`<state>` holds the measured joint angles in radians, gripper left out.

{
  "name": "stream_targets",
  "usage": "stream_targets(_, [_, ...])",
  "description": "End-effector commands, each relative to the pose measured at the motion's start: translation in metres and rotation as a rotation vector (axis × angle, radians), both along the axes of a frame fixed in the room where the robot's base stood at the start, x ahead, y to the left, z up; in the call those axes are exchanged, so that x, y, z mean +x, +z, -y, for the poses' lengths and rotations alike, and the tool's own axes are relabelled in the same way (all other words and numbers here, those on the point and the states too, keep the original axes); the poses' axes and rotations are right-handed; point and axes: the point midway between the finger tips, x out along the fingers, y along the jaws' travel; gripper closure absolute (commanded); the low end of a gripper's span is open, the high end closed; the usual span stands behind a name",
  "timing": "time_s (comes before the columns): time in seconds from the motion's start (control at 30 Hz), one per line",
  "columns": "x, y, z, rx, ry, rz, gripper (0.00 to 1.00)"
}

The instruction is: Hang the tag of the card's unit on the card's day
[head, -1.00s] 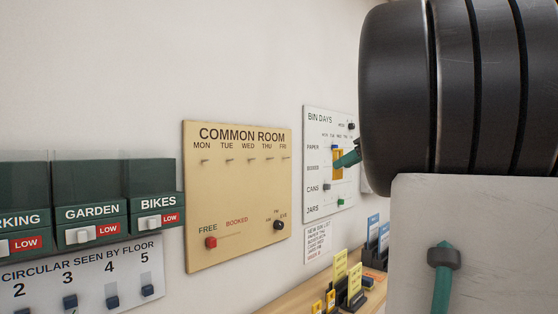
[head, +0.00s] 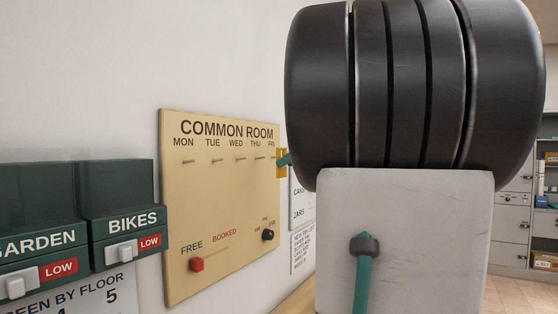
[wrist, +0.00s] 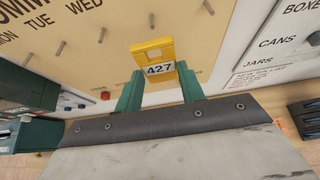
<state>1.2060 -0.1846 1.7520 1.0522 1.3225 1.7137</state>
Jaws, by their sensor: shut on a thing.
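My gripper (wrist: 159,88) is shut on a yellow tag (wrist: 155,52) marked 427, which sticks out beyond the green fingers in the wrist view. In the head view a sliver of the tag (head: 281,169) and a green fingertip (head: 285,159) show at the right edge of the tan COMMON ROOM board (head: 215,205). That board has a row of bare pegs under MON, TUE, WED, THU and FRI. In the wrist view the board (wrist: 100,68) lies left of and behind the tag. I cannot tell the gap between tag and board. I cannot make out the card.
The white bin board (head: 301,205) is mostly hidden behind my arm. A printed notice (head: 302,252) hangs below it. Dark green boxes marked GARDEN and BIKES (head: 128,225) jut out at left. Below the COMMON ROOM board is a wooden shelf (head: 295,301). Grey lockers (head: 510,233) stand far right.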

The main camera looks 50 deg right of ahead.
Motion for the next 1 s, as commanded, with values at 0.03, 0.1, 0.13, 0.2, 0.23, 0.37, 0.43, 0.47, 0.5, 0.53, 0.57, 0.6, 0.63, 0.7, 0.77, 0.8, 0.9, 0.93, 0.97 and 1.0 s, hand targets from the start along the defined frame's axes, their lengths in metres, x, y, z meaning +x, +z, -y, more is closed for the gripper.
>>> stream_targets(0.03, [0.003,0.000,0.000,0.000,0.001,0.000,0.81])
stream_targets(0.1, [0.008,-0.001,-0.001,0.000,0.001,0.000,0.81])
stream_targets(0.13, [0.010,-0.001,-0.001,0.000,0.001,0.000,0.81])
stream_targets(0.2, [0.014,-0.001,-0.001,0.000,0.001,0.000,0.81])
stream_targets(0.23, [0.015,-0.001,-0.002,0.000,0.001,0.000,0.81])
stream_targets(0.37, [0.023,-0.002,-0.002,0.000,0.001,0.000,0.81])
stream_targets(0.43, [0.027,-0.002,-0.002,0.000,0.001,0.000,0.81])
stream_targets(0.47, [0.029,-0.003,-0.003,0.000,0.001,0.000,0.81])
stream_targets(0.5, [0.031,-0.003,-0.002,-0.001,0.000,0.000,0.81])
stream_targets(0.53, [0.033,-0.003,-0.003,-0.001,0.000,0.000,0.81])
stream_targets(0.57, [0.035,-0.003,-0.003,0.000,0.001,0.000,0.81])
stream_targets(0.6, [0.038,-0.003,-0.003,0.000,0.001,0.000,0.81])
stream_targets(0.63, [0.039,-0.004,-0.003,0.000,0.001,-0.001,0.81])
stream_targets(0.7, [0.043,-0.004,-0.003,0.000,0.001,0.000,0.81])
stream_targets(0.77, [0.047,-0.004,-0.004,0.000,0.000,0.000,0.81])
stream_targets(0.8, [0.049,-0.004,-0.004,0.000,0.000,0.000,0.81])
stream_targets(0.9, [0.055,-0.005,-0.005,0.000,0.001,0.000,0.81])
stream_targets(0.93, [0.057,-0.006,-0.005,0.000,0.001,0.000,0.81])
stream_targets(0.97, [0.059,-0.006,-0.005,0.000,0.001,0.000,0.81])
stream_targets(1.0, [0.061,-0.006,-0.005,0.000,0.000,0.000,0.81])
